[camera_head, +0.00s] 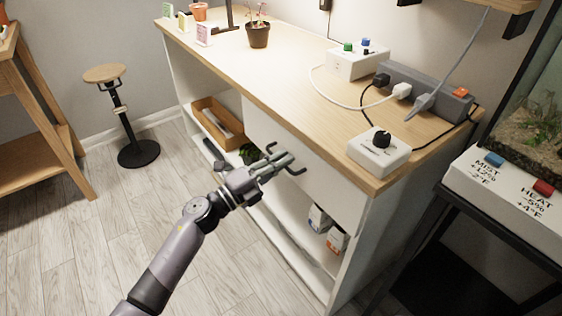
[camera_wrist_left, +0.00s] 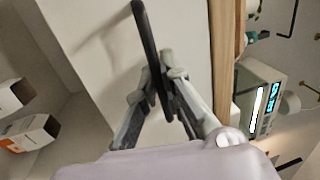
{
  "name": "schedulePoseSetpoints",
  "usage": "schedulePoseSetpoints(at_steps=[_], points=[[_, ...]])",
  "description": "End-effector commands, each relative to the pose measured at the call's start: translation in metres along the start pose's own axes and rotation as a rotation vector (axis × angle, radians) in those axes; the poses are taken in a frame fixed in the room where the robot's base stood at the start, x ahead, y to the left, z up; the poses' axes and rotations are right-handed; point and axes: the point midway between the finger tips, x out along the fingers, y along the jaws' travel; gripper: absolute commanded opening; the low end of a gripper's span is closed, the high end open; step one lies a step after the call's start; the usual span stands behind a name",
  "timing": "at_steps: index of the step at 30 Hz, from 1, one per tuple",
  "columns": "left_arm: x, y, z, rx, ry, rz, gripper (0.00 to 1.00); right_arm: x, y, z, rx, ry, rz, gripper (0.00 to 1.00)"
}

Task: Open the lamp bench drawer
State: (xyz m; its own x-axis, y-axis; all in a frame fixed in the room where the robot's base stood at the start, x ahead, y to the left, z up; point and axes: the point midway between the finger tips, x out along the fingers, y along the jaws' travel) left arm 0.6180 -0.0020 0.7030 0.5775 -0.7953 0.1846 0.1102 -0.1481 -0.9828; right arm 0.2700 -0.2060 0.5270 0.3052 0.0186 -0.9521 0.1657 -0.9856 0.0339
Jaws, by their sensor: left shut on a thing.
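The lamp bench (camera_head: 222,68) has a wooden top and a white body. Its white drawer front (camera_head: 322,178) sits under the top's front edge and looks flush or nearly so. A black bar handle (camera_head: 297,171) is on the drawer front. In the left wrist view the handle (camera_wrist_left: 146,40) runs between the fingers of my left gripper (camera_wrist_left: 163,85). My left gripper (camera_head: 284,160) is shut on the handle, its fingers covering the handle's middle in the head view. My right gripper is not in view.
The open shelf below holds a wooden tray (camera_head: 215,128) and small boxes (camera_head: 337,241). The floor in front is clear; a stool (camera_head: 105,75) stands left.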

Motion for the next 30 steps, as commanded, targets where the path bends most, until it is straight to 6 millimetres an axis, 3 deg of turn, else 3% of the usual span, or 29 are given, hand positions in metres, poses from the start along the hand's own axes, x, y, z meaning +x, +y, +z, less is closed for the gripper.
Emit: schedulePoseSetpoints(at_steps=[11,17,24,30], points=[[-0.003,0.001,0.0,0.0,0.0,0.002,0.0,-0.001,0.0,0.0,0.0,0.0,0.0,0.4],[-0.021,-0.003,0.0,0.0,-0.001,0.005,0.0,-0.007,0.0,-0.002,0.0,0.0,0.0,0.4],[-0.074,-0.013,0.0,-0.001,-0.002,0.008,0.0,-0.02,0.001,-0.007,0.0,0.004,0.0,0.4],[-0.127,-0.022,0.0,-0.001,-0.001,0.008,0.0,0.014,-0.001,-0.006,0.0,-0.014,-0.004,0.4]])
